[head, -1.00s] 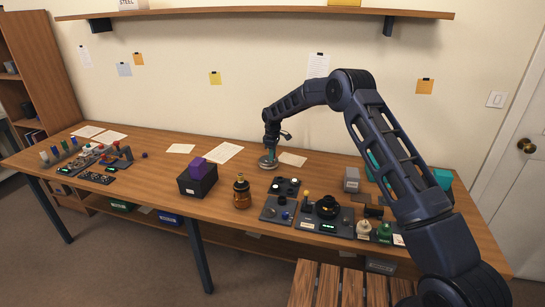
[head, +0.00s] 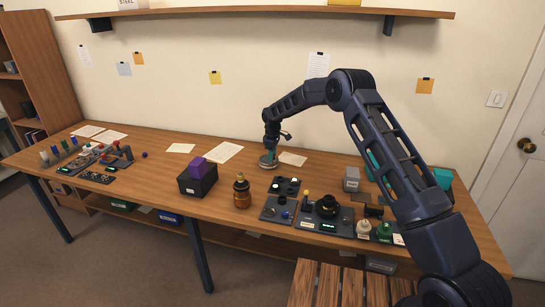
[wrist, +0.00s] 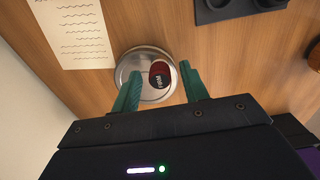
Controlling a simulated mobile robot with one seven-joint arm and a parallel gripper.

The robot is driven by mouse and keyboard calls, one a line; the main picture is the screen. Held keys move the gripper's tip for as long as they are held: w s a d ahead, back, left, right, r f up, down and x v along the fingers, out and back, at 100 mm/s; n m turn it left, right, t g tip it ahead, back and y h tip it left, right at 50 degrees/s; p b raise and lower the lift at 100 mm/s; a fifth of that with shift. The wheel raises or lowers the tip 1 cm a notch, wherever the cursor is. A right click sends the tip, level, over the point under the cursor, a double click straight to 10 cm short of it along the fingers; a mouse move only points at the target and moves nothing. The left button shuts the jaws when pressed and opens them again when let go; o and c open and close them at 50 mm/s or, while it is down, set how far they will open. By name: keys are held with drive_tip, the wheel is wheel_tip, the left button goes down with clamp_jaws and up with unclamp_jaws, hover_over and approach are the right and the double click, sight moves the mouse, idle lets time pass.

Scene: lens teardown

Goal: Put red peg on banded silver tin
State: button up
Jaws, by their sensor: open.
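A round silver tin (wrist: 128,73) stands on the table; it also shows below my gripper in the head view (head: 267,165). A red peg (wrist: 160,70) with a dark lettered label appears on the tin's top, right of its middle in the wrist view. My gripper (wrist: 159,72) is open, with its green fingers on either side of the peg and a gap on both sides. In the head view my gripper (head: 269,151) is right above the tin. The peg cannot be made out there.
A paper sheet (wrist: 75,30) lies beside the tin. A dark tray with round wells (head: 285,186) stands in front of it. A purple block on a black box (head: 198,181) and an amber bottle (head: 242,192) stand to the left. The wall is close behind.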

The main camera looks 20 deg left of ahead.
wheel_tip(320, 180, up, 12)
drive_tip(key=shift+f, duration=0.2)
drive_tip(key=s+d+r+m+t, duration=0.1)
drive_tip(key=s+d+r+m, duration=0.25)
drive_tip(key=d+r, duration=1)
drive_tip(key=s+d+r+m+t, duration=0.1)
drive_tip(key=s+d+r+m, duration=0.25)
drive_tip(key=d+r, duration=0.95)
drive_tip(key=s+d+r+m, duration=0.1)
drive_tip(key=s+d+m, duration=0.1)
drive_tip(key=s+d, duration=0.55)
drive_tip(key=s+d+r+m, duration=0.15)
drive_tip(key=s+d, duration=0.35)
drive_tip(key=d, duration=0.5)
drive_tip(key=s+d+f+m+t, duration=0.1)
drive_tip(key=s+d+f+m, duration=0.1)
drive_tip(key=s+d, duration=0.3)
drive_tip(key=s+d+f+m, duration=0.2)
drive_tip(key=s+d, duration=0.3)
drive_tip(key=s, duration=0.6)
drive_tip(key=s+d+f+m+t, duration=0.1)
drive_tip(key=s+d+f+m, duration=0.2)
drive_tip(key=s, duration=0.6)
drive_tip(key=shift+d+t, duration=0.3)
drive_tip(key=shift+d, duration=0.75)
drive_tip(key=shift+m, duration=0.25)
